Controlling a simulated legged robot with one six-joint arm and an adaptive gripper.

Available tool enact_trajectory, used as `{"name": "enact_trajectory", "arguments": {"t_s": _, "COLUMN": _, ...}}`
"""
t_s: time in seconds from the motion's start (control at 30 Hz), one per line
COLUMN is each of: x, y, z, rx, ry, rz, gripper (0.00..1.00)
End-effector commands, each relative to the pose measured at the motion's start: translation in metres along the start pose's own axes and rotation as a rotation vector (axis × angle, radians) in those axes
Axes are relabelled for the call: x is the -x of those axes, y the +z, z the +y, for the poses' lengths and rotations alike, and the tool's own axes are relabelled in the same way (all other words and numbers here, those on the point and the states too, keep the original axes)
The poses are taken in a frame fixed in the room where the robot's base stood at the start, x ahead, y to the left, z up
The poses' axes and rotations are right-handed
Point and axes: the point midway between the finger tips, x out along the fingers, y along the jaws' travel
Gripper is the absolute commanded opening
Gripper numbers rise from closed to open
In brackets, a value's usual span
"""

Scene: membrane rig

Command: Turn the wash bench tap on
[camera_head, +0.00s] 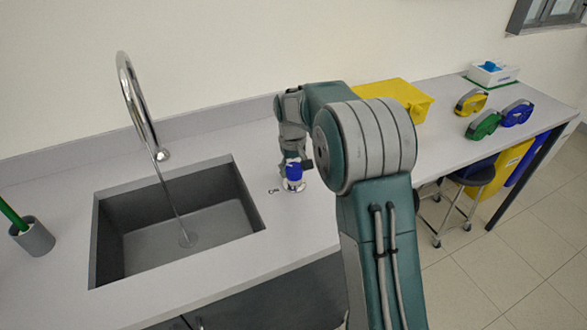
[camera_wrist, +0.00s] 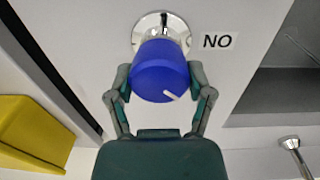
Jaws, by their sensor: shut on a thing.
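The wash bench tap has a blue knob (camera_head: 293,170) on a round chrome base, standing on the bench right of the sink. In the wrist view the blue knob (camera_wrist: 160,72) fills the space between my fingers, and its white mark points toward the lower right. My gripper (camera_wrist: 160,90) is shut on the knob, one finger on each side. In the head view my gripper (camera_head: 293,165) is partly hidden by my arm. A chrome gooseneck spout (camera_head: 135,100) stands behind the sink. A thin stream, seemingly water, runs from it to the drain.
The grey sink (camera_head: 245,205) lies left of the knob. A label (camera_wrist: 217,41) beside the base reads "NO" here, possibly "ON" upside down. A yellow box (camera_head: 405,97) stands behind my arm. A cup with a green stick (camera_head: 33,238) is far left.

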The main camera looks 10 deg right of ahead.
Motion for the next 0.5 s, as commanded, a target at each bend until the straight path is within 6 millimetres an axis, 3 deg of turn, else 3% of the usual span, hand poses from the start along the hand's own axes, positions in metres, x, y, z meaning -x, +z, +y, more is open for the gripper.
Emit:
{"name": "enact_trajectory", "arguments": {"t_s": 0.03, "x": -0.0034, "y": 0.0013, "z": -0.001, "rx": 0.0, "ry": -0.002, "rz": -0.007, "gripper": 0.76}}
{"name": "enact_trajectory", "arguments": {"t_s": 0.1, "x": -0.003, "y": 0.0011, "z": -0.0009, "rx": 0.0, "ry": -0.002, "rz": -0.006, "gripper": 1.0}}
{"name": "enact_trajectory", "arguments": {"t_s": 0.5, "x": -0.0002, "y": 0.0008, "z": -0.0003, "rx": -0.001, "ry": 0.0, "rz": -0.001, "gripper": 1.0}}
